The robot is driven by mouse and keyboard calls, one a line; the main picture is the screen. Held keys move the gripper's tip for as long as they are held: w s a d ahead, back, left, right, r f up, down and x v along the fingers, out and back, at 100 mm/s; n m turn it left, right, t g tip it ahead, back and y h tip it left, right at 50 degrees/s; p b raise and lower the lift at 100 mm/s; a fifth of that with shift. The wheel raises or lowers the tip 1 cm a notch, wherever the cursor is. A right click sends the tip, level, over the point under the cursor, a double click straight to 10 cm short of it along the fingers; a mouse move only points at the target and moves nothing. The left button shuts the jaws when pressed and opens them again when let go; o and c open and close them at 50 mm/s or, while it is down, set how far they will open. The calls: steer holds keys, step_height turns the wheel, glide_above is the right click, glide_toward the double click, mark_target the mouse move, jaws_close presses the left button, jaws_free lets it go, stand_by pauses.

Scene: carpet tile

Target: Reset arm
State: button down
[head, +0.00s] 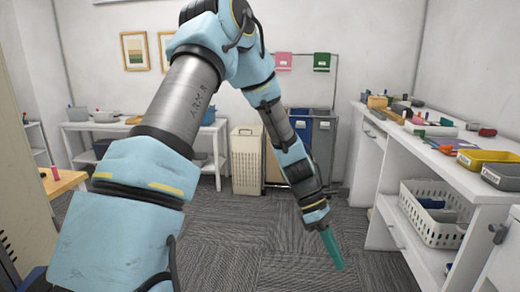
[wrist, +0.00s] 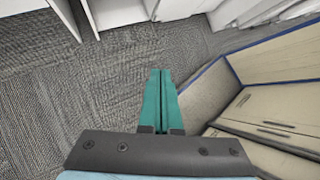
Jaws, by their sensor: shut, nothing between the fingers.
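My arm (head: 195,90) is blue and grey and reaches up and forward across the middle of the head view, then bends down. My gripper (head: 338,264) has teal fingers that hang over the carpet, pointing down and slightly right. In the wrist view the two fingers of my gripper (wrist: 161,72) lie side by side, shut, with nothing between them. They touch no object. The carpet tile floor (wrist: 100,95) lies beyond them.
A white counter (head: 440,145) with trays and small items runs along the right, with a white basket (head: 435,215) on its lower shelf. Carpet between is clear.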

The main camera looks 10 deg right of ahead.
steer(key=w+a+r+m+t+y, duration=0.1)
steer(key=w+a+r+m+t, duration=0.1)
steer(key=a, duration=0.9)
steer(key=w+a+r+m+t+y+p, duration=0.1)
steer(key=a+r+m, duration=0.4)
steer(key=a, duration=0.6)
steer(key=w+a+r+m+t+y+p, duration=0.1)
steer(key=w+a+r+m+t, duration=0.3)
steer(key=a, duration=0.7)
steer(key=shift+a+r+t+y, duration=0.25)
steer(key=shift+r+t+y, duration=0.05)
steer(key=shift+r+t, duration=0.4)
